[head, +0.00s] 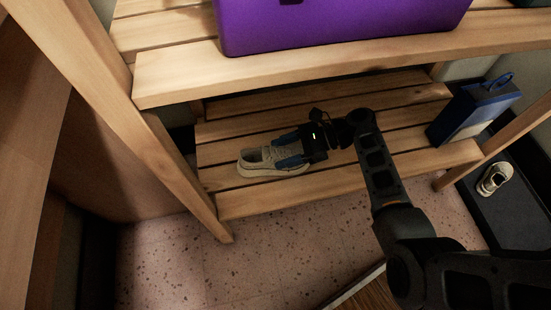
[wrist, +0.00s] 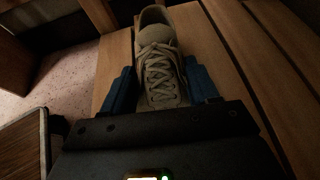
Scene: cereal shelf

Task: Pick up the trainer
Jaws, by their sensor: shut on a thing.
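A beige trainer (head: 262,161) with laces is on the lower wooden slatted shelf (head: 235,205), towards its left end in the head view. My gripper (head: 288,150) reaches it from the right, with its blue fingers at the shoe. In the wrist view the trainer (wrist: 158,62) lies between the two blue fingers of my gripper (wrist: 161,92), one on each side. The gripper is shut on it. The front part of the shoe is hidden behind the gripper body. I cannot tell whether the sole touches the slats.
A purple case (head: 340,22) sits on the upper shelf (head: 330,68), above the trainer. A blue and grey box (head: 474,110) stands at the right end of the lower shelf. Another shoe (head: 495,178) is on a dark mat (head: 515,215) at right. Wooden posts flank the shelf.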

